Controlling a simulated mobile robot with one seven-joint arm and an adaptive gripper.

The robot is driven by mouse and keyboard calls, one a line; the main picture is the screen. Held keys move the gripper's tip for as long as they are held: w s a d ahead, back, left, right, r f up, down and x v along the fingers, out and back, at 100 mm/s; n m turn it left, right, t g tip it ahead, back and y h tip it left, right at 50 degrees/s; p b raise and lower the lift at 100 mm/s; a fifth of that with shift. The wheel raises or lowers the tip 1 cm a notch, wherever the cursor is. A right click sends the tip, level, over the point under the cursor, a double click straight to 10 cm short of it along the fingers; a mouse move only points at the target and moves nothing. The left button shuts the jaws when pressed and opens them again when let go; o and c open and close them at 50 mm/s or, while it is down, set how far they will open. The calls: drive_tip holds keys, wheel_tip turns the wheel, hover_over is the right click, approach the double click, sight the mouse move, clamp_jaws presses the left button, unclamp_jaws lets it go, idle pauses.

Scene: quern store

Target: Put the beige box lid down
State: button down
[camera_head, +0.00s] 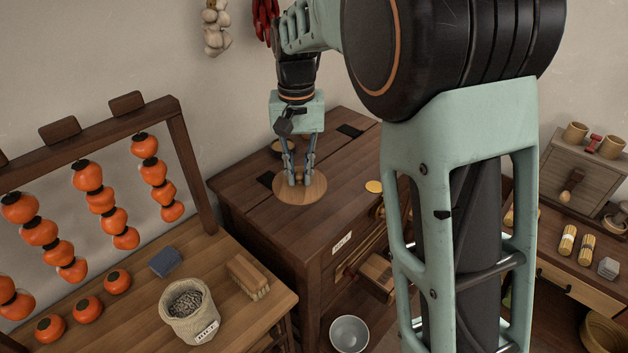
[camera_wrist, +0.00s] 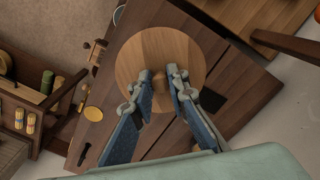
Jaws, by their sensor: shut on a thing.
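The beige box lid is a round, flat wooden disc (camera_head: 302,196) at the dark wooden cabinet's top (camera_head: 240,188), near its front edge. In the wrist view the lid (camera_wrist: 158,48) fills the middle, below my fingertips. My gripper (camera_head: 299,181) points straight down at the lid's middle and is shut on it. In the wrist view the two fingertips (camera_wrist: 162,76) stand a little apart over its centre; the gripped part is mostly hidden between them. The lid looks level. I cannot tell whether it touches the cabinet top or hangs just above.
A yellow disc (camera_head: 374,186) lies right of the lid. A round thing (camera_head: 282,145) stands behind my gripper, partly hidden. A bench at left holds a grey sack (camera_head: 190,318), a brush (camera_head: 248,277) and a blue block (camera_head: 165,261). A persimmon rack (camera_head: 183,150) rises beside the cabinet.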

sight(315, 169)
drive_tip(key=w+d+f, duration=0.1)
drive_tip(key=f, duration=0.1)
drive_tip(key=w+d+f, duration=0.1)
drive_tip(key=w, duration=0.1)
drive_tip(key=w+d+f+p, duration=0.1)
drive_tip(key=f, duration=0.1)
drive_tip(key=shift+w+d+f, duration=0.1)
drive_tip(key=shift+w+f, duration=0.1)
drive_tip(key=shift+f, duration=0.15)
drive_tip(key=shift+w+d+f, duration=0.1)
drive_tip(key=shift+w+f, duration=0.05)
drive_tip(key=shift+f, duration=1.65)
drive_tip(key=shift+f, duration=0.1)
drive_tip(key=c, duration=2.3)
unclamp_jaws()
drive_tip(key=shift+f, duration=0.1)
drive_tip(key=o, duration=0.4)
wheel_tip(315, 169, up, 12)
drive_tip(key=shift+r+b, duration=0.2)
drive_tip(key=shift+b, duration=0.15)
